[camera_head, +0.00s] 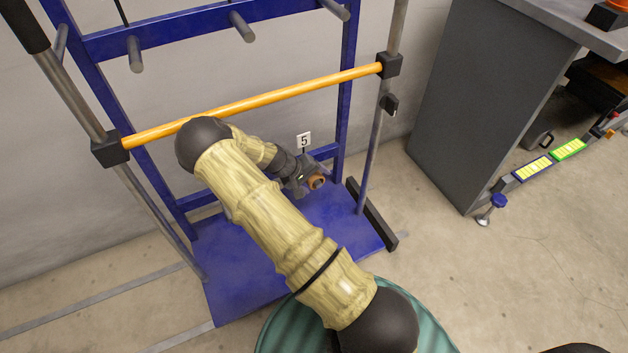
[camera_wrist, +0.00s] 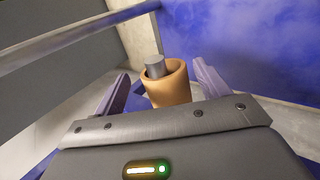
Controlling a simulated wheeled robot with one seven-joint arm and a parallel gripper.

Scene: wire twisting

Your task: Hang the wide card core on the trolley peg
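The wide card core (camera_wrist: 168,92) is a short tan-orange tube. In the wrist view it sits around a grey trolley peg (camera_wrist: 155,66), whose round end shows at the core's mouth. My gripper (camera_wrist: 162,82) is open, with one finger on each side of the core and visible gaps beside it.
A white label "5" (camera_head: 304,140) stands just above my gripper. A yellow bar (camera_head: 270,99) crosses the trolley front above my forearm. Several bare grey pegs, such as one at upper left (camera_head: 135,55), stick out higher up. A grey cabinet (camera_head: 475,95) stands at right.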

